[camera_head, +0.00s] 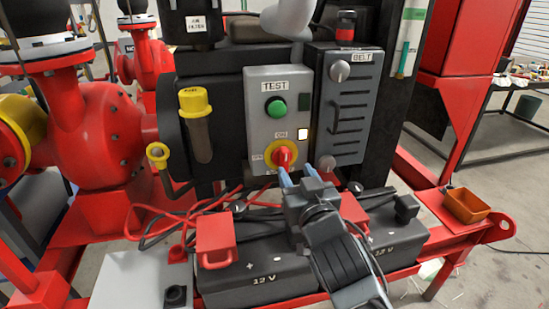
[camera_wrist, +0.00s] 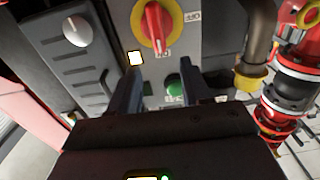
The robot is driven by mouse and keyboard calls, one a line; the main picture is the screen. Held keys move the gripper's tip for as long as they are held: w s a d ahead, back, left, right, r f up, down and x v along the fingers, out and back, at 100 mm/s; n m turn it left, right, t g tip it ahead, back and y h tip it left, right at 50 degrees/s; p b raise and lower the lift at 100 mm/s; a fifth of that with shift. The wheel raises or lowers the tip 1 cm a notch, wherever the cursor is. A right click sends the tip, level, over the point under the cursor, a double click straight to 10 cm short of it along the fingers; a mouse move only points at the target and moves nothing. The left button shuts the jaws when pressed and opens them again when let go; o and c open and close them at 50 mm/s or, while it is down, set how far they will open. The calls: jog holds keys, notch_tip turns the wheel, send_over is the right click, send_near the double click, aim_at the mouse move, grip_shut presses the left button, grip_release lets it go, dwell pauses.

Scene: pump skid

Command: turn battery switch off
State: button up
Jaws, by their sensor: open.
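The battery switch is a red rotary knob (camera_head: 284,157) on a yellow disc, low on the grey TEST panel (camera_head: 258,102). In the wrist view the red knob (camera_wrist: 154,24) is near the top, its handle close to upright in that picture. My gripper (camera_head: 297,174) is open and empty, with its fingertips just below and to the right of the knob in the head view. In the wrist view my gripper's two fingers (camera_wrist: 160,86) stand apart, and the knob lies beyond their tips. I cannot tell whether a fingertip touches the panel.
A green button (camera_head: 277,108) and a lit white square (camera_head: 302,134) share the panel. The grey BELT cover (camera_head: 343,110) stands to its right. Two 12 V batteries (camera_head: 262,284) with red clamps and loose cables lie below. A yellow-capped dipstick tube (camera_head: 196,125) is at left.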

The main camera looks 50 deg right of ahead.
aim_at(286, 155)
jog(key=p+x, duration=0.1)
jog(key=x, duration=0.6)
jog(key=shift+w+d, duration=0.1)
jog(key=shift+c, duration=0.2)
grip_shut()
